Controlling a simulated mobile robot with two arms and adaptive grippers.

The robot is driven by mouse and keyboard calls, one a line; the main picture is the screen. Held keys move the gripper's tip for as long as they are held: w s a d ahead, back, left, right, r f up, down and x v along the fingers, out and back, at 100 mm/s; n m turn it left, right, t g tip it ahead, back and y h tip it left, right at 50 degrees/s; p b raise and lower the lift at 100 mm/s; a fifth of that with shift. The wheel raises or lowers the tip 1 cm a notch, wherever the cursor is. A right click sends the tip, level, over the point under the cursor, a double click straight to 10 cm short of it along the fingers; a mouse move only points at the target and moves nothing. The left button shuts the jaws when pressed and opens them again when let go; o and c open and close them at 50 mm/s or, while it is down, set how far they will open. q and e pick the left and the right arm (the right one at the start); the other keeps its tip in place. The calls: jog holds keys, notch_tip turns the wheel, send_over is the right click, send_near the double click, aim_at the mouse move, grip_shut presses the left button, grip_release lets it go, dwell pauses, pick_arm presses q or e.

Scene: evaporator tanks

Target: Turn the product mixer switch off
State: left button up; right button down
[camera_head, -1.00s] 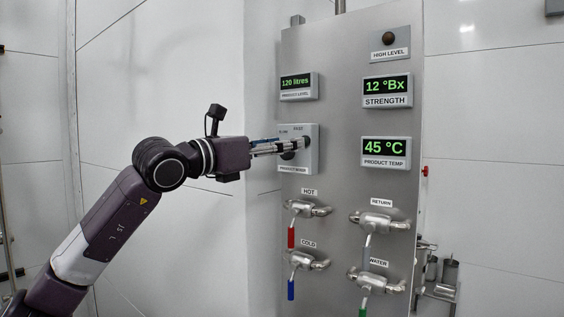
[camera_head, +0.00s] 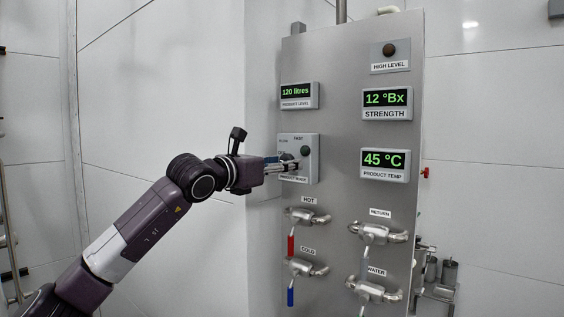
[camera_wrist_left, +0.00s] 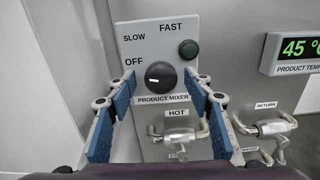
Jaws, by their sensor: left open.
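The product mixer box (camera_head: 311,172) is a grey plate on the steel panel; it also shows in the wrist view (camera_wrist_left: 140,43). Its black round switch knob (camera_wrist_left: 162,78) has a short white mark on its left part, lying near level. The OFF label (camera_wrist_left: 134,62) is up and left of the knob, with SLOW and FAST above. A dark green button (camera_wrist_left: 189,49) is up and right. My left gripper (camera_head: 297,165) is open in front of the box. In the wrist view its blue-padded fingers (camera_wrist_left: 162,88) stand left and right of the knob; contact cannot be told.
Valves with a red handle (camera_head: 291,246) and a blue handle (camera_head: 291,297) stick out below the box. More valves (camera_head: 378,233) sit to the right. Displays (camera_head: 385,165) are beside and above. Left of the panel is bare white wall.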

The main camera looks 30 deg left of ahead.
pick_arm(q)
jog(key=shift+c, duration=0.2)
jog(key=c, duration=1.1)
jog(key=n+b, duration=0.3)
jog(key=shift+d, duration=0.1)
jog(key=o, duration=1.1)
jog(key=shift+o, duration=0.2)
jog(key=shift+s, duration=0.1)
